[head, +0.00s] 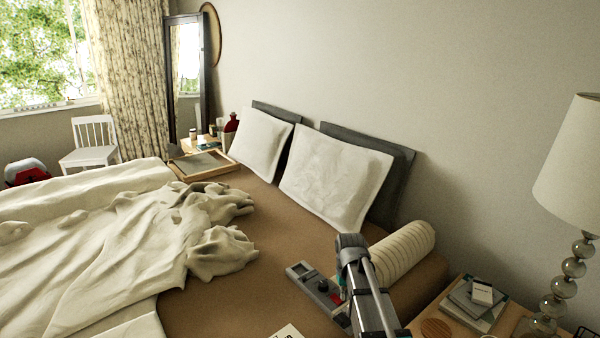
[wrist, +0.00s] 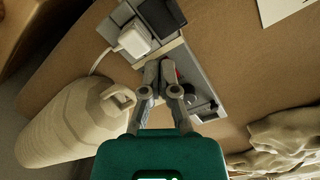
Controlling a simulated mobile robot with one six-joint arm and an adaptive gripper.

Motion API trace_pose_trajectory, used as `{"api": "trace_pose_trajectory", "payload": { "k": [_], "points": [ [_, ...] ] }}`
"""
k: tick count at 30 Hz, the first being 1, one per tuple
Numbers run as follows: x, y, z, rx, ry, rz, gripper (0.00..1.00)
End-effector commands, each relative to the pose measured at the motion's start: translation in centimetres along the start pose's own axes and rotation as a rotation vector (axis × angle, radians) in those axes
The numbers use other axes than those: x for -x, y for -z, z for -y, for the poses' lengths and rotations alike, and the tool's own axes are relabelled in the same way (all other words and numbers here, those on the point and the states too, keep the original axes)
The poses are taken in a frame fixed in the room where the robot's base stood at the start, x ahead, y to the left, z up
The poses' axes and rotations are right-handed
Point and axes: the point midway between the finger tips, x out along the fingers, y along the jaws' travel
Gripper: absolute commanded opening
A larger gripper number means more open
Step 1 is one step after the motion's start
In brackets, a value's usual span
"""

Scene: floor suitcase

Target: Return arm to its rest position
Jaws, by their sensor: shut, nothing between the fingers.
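My gripper (wrist: 160,72) shows in the wrist view with its two grey fingertips together and nothing between them. It is over a long grey panel (wrist: 203,88) on the brown bed; I cannot tell the height of the gap. The panel carries a white plug-like block with a cable, a black block, a red part and a dark knob. In the head view my arm reaches over the bed's right side and hides part of the same grey panel (head: 305,272). My fingertips are hidden there behind the arm.
A cream ribbed bolster (head: 405,250) lies right beside my arm; it also shows in the wrist view (wrist: 65,130). A nightstand (head: 433,312) with books and a lamp (head: 572,165) stands at right. White pillows (head: 335,178) and a rumpled blanket (head: 110,235) lie on the bed.

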Motion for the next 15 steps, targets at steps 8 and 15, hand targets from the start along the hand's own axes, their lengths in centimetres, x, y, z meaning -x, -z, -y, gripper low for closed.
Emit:
{"api": "trace_pose_trajectory", "payload": {
  "k": [8,15],
  "points": [
    [0.0,-9.7,-0.1,-0.043,0.000,0.000,0.00],
    [0.0,-14.7,-0.1,-0.069,0.000,0.000,0.00]
  ]
}}
